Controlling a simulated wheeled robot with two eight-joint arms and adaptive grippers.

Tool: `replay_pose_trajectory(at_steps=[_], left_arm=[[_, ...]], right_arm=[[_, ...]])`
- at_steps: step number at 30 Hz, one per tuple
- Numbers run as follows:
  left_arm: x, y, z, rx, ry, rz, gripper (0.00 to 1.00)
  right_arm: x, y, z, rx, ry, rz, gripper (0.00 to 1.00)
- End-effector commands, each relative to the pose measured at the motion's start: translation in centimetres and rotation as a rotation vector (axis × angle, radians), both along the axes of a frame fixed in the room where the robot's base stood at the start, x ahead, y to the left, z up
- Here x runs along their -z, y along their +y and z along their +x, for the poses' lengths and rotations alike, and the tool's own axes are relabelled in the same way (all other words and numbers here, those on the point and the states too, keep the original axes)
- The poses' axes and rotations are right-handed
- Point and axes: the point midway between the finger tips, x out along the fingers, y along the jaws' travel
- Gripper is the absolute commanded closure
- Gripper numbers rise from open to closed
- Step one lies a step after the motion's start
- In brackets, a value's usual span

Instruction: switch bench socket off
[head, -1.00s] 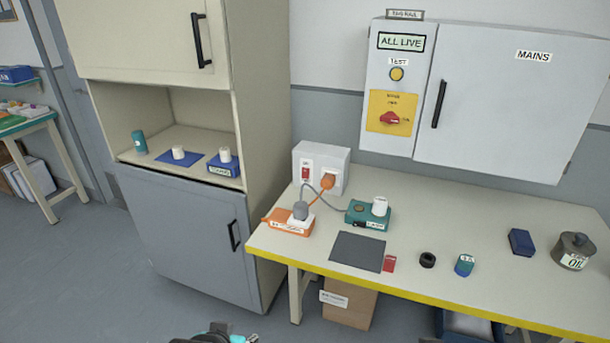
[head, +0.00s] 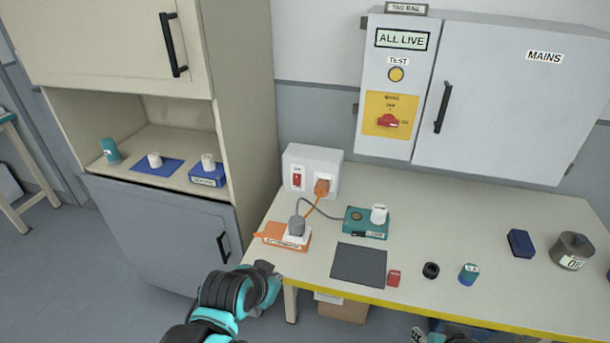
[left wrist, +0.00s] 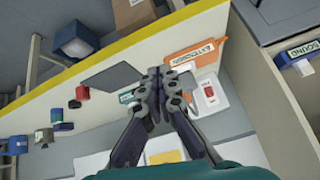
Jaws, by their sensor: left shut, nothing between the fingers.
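The bench socket (head: 313,166) is a white box at the back left of the bench. Its red rocker switch (head: 297,181) is on the left of its face, and an orange plug (head: 322,187) sits on the right. I cannot tell which way the rocker is tipped. The switch also shows in the left wrist view (left wrist: 209,92), right of the fingers. My left gripper (head: 263,268) is by the bench's front left corner, short of the socket. In the left wrist view its fingers (left wrist: 162,72) are shut and empty. Part of my right gripper (head: 428,336) seems to show at the bottom edge.
An orange extension block (head: 271,239) with a grey plug (head: 296,225) stands before the socket, cables running behind. A teal block (head: 366,228) with a white top and a dark mat (head: 358,264) lie to the right. The cabinet (head: 245,130) stands left of the bench.

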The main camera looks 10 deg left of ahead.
Motion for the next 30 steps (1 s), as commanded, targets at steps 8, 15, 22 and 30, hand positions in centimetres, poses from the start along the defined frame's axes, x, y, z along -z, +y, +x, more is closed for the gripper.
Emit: replay_pose_trajectory(at_steps=[8, 15, 22, 30], left_arm=[[-2.3, 0.1, 5.8, 0.19, -0.097, 0.137, 1.0], [-2.7, 1.2, 13.9, 0.417, -0.241, 0.372, 1.0], [-1.5, 3.3, 21.2, 0.599, -0.368, 0.654, 1.0], [0.7, 5.8, 26.6, 0.72, -0.45, 0.94, 1.0]], right_arm=[[-1.1, 0.0, 0.0, 0.0, 0.0, 0.0, 0.6], [-1.2, 0.0, 0.0, 0.0, 0.0, 0.0, 0.6], [-1.2, 0.0, 0.0, 0.0, 0.0, 0.0, 0.6], [-1.2, 0.0, 0.0, 0.0, 0.0, 0.0, 0.6]])
